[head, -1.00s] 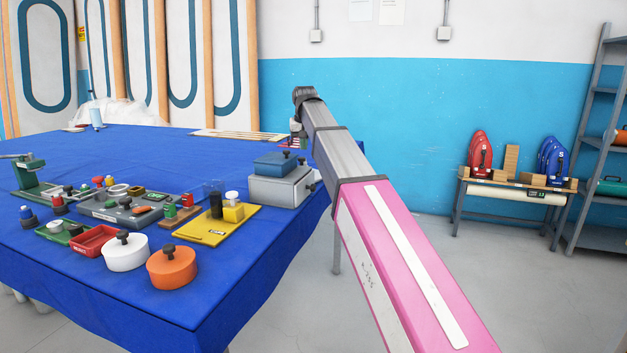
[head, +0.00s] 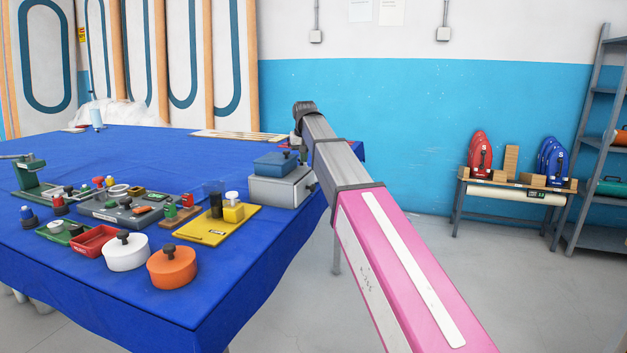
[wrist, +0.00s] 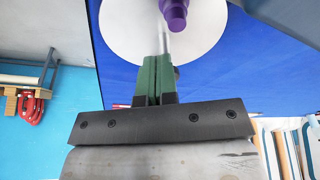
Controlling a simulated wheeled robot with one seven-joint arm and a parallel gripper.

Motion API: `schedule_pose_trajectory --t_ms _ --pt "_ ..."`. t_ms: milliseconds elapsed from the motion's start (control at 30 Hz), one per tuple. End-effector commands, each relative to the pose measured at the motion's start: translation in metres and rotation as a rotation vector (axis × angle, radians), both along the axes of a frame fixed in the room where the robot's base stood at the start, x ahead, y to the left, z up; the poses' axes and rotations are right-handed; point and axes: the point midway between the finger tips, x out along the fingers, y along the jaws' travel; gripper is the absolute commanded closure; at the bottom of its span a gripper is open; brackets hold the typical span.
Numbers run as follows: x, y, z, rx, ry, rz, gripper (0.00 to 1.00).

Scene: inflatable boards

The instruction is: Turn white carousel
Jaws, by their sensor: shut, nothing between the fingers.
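A white round disc (wrist: 125,28) with an upright purple knob (wrist: 174,12) lies under my gripper in the wrist view. In the head view I cannot make this disc out; my arm and the grey box hide that area. My gripper (wrist: 163,38) has green fingers, shut with nothing between them. Their tips are over the disc, just left of the purple knob; I cannot tell whether they touch it. A white round drum (head: 125,255) with a black knob stands at the near table edge, far from my gripper.
A grey box (head: 280,190) with a blue lid block (head: 275,162) stands close to my gripper. An orange drum (head: 172,270), a red tray (head: 95,241) and a yellow plate (head: 215,232) crowd the near part of the blue table (head: 130,165). The table's middle is clear.

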Motion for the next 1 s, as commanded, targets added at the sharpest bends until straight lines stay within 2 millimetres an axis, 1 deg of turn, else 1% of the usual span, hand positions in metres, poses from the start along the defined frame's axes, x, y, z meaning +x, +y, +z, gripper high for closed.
schedule_pose_trajectory --t_ms 33,367,1000 --pt "-0.0029 -0.0008 -0.0087 -0.004 0.019 0.0 1.0" --pt "-0.0016 -0.0002 -0.009 -0.004 0.019 0.0 1.0" --pt "-0.0027 0.0074 -0.0088 0.0 0.019 0.005 1.0"
